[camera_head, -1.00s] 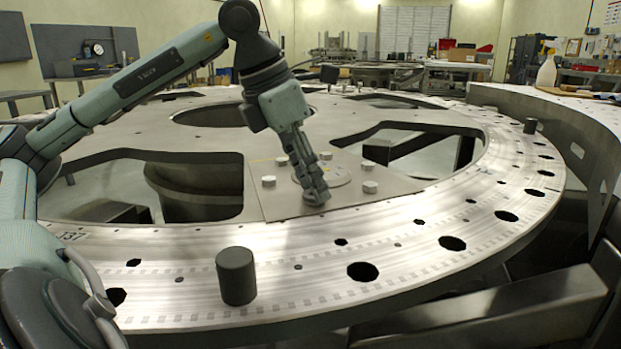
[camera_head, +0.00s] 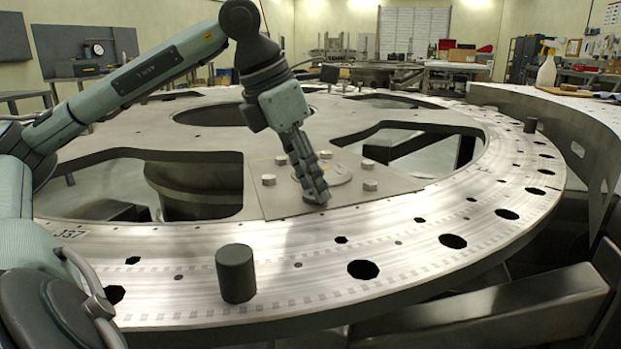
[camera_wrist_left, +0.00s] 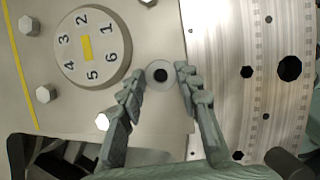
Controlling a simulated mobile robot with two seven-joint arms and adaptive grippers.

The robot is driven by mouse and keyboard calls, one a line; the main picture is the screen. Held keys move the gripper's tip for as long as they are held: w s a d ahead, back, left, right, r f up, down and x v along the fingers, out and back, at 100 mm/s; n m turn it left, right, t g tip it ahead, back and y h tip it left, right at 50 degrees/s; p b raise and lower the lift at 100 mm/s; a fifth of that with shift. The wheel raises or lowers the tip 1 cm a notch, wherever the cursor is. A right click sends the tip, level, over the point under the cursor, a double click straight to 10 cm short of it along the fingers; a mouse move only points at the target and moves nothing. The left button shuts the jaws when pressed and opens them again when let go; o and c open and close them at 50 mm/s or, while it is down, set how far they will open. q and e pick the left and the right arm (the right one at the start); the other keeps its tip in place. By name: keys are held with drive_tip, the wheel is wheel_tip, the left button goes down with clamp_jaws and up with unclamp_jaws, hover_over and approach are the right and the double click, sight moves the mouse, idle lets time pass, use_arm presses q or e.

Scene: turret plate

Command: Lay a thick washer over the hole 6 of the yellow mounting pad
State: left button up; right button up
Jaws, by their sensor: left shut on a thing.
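The mounting pad is a grey plate (camera_head: 262,207) with a yellow line (camera_wrist_left: 20,65) along one side in the left wrist view. On it sits a round disc (camera_wrist_left: 88,45) numbered 1 to 6 with a yellow bar. A pale grey washer (camera_wrist_left: 160,88) with a dark centre lies beyond the number 6, low at the plate. My left gripper (camera_head: 316,198) points down at the plate's near corner. In the left wrist view its fingers (camera_wrist_left: 160,76) are on either side of the washer, shut on it. Whether the washer rests flat cannot be told. My right gripper is out of view.
Several hex bolt heads (camera_wrist_left: 102,121) stand around the disc. The large metal ring (camera_head: 190,295) has dark holes and an upright dark cylinder (camera_head: 236,275) in front. Large cut-outs open beside the plate.

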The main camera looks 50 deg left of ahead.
use_arm(q)
drive_tip(key=shift+f, duration=0.1)
idle(0.6)
drive_tip(key=o, duration=1.2)
